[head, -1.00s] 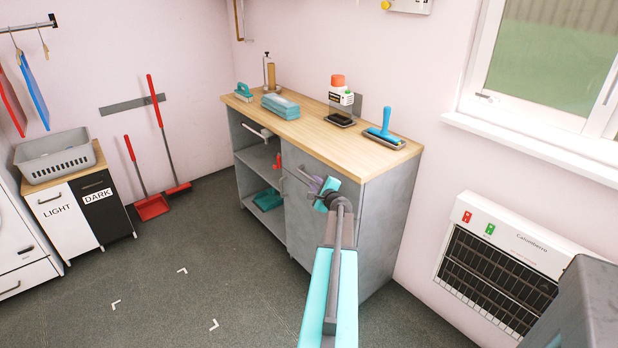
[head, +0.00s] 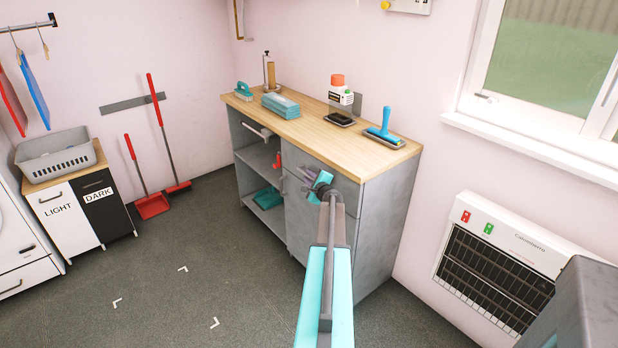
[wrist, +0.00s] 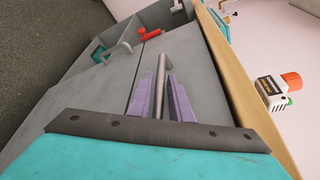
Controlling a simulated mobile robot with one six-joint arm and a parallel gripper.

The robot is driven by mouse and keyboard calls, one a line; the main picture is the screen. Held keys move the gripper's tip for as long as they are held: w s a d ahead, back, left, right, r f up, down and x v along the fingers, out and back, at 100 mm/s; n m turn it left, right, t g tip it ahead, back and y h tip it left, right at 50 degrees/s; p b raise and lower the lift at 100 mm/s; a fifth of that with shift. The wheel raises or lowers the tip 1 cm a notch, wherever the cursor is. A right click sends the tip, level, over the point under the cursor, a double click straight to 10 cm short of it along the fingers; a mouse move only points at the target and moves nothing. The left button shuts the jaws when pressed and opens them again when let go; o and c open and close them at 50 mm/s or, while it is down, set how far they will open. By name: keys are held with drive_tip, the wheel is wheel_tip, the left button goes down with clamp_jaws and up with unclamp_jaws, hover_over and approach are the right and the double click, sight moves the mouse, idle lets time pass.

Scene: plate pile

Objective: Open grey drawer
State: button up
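The grey drawer (head: 330,180) is at the top right of the grey cabinet, under the wooden worktop. In the wrist view the drawer front (wrist: 199,75) looks flush with the door beside it. A grey bar handle (wrist: 161,75) runs between the two purple fingers of my gripper (wrist: 160,92). The fingers stand apart on either side of the bar, with narrow gaps, so my gripper looks open around the handle. In the head view my gripper (head: 308,174) is at the drawer front, and my teal arm hides part of the cabinet.
A door (head: 300,215) with its own handle lies below the drawer, and an open shelf (head: 258,160) is to its left. The worktop (head: 310,125) overhangs close to my gripper. A heater (head: 495,265) is at the right. The floor (head: 160,270) at left is clear.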

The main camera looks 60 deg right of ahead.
clamp_jaws()
drive_tip(key=shift+s, duration=0.15)
